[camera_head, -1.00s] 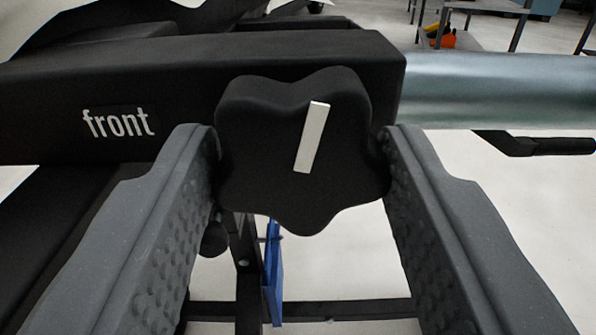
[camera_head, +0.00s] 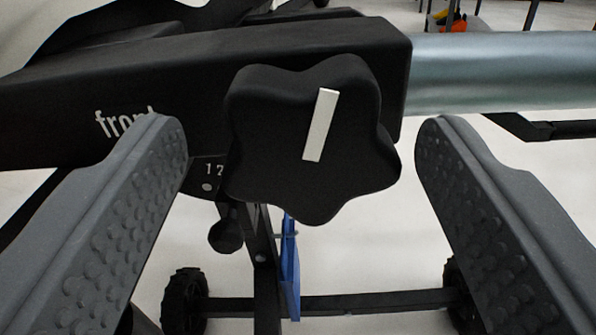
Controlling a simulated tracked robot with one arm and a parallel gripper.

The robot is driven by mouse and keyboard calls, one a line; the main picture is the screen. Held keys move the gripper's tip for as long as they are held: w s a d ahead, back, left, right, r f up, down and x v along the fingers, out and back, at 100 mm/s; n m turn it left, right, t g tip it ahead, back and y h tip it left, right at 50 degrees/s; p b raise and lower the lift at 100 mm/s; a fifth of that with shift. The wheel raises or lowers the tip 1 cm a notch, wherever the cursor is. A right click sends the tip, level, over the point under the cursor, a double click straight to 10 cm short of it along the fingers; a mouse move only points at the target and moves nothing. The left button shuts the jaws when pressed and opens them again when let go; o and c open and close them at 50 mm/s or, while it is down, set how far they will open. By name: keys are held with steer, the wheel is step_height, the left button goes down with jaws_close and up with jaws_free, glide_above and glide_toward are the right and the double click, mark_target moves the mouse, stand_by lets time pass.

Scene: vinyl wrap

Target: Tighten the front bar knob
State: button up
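The front bar knob (camera_head: 275,135) is a black star-shaped knob with a white stripe. The stripe stands nearly upright, its top leaning right. The knob sits on the black bar housing (camera_head: 60,95) labelled "front", part of the label hidden by my left finger. My gripper (camera_head: 302,140) is open, one grey finger on each side of the knob. Clear gaps show between both fingers and the knob, wider on the left at the upper edge than before. A metal tube (camera_head: 500,72) comes out of the housing's right end.
Below the knob are a black post, a blue part (camera_head: 290,270) and a smaller round black knob (camera_head: 225,236). A black crossbar (camera_head: 370,301) with wheels runs low across the view. A black handle (camera_head: 550,130) is at right.

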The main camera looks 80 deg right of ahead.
steer(key=shift+a, duration=0.1)
steer(key=a+p, duration=0.2)
steer(key=a, duration=1.1)
steer(key=shift+s+a+p, duration=0.3)
steer(key=shift+p, duration=0.05)
steer(key=shift+w, duration=0.1)
